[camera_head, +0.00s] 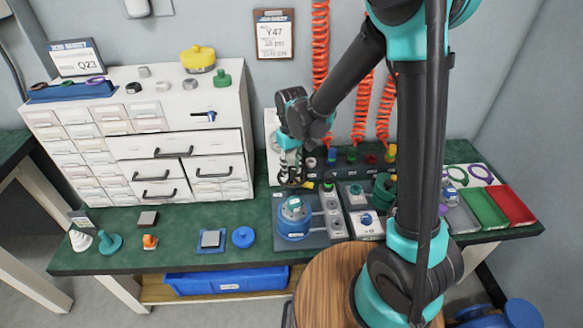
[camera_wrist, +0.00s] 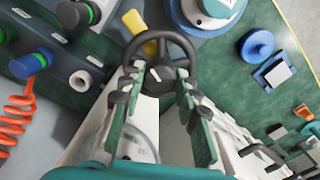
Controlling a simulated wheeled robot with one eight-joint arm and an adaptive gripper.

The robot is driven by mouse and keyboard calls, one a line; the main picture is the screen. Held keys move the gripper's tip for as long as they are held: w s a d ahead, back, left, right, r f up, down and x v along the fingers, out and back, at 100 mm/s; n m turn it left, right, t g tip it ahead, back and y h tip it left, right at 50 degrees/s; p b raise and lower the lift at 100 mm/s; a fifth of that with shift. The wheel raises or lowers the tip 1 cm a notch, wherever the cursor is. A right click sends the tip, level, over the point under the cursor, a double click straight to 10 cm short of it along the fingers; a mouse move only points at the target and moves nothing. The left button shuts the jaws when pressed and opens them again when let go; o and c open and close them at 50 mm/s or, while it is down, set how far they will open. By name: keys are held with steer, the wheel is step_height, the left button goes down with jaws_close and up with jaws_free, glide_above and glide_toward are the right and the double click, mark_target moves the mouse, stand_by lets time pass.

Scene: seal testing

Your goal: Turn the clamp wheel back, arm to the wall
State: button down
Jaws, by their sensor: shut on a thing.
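The clamp wheel is a dark spoked handwheel (camera_wrist: 162,38) at the upper middle of the wrist view. My gripper (camera_wrist: 156,82) reaches over it with a finger on each side of its hub, and it is shut on the wheel. The near part of the rim is partly hidden by the fingers. In the head view my gripper (camera_head: 291,170) points down at the back of the green bench, in front of a white panel (camera_head: 271,125). The wheel is small and mostly hidden there. The grey wall (camera_head: 225,40) is behind the bench.
A blue round fixture (camera_head: 294,218) stands just in front of my gripper. A drawer cabinet (camera_head: 140,120) is to the left. Orange coiled hoses (camera_head: 320,60) hang behind to the right. A row of coloured knobs (camera_head: 352,155) and green (camera_head: 484,208) and red (camera_head: 512,205) trays are to the right.

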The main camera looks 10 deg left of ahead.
steer(key=n, duration=0.4)
steer(key=shift+n, duration=0.3)
steer(key=n, duration=1)
steer(key=shift+n, duration=3)
steer(key=c, duration=1.1)
jaws_free()
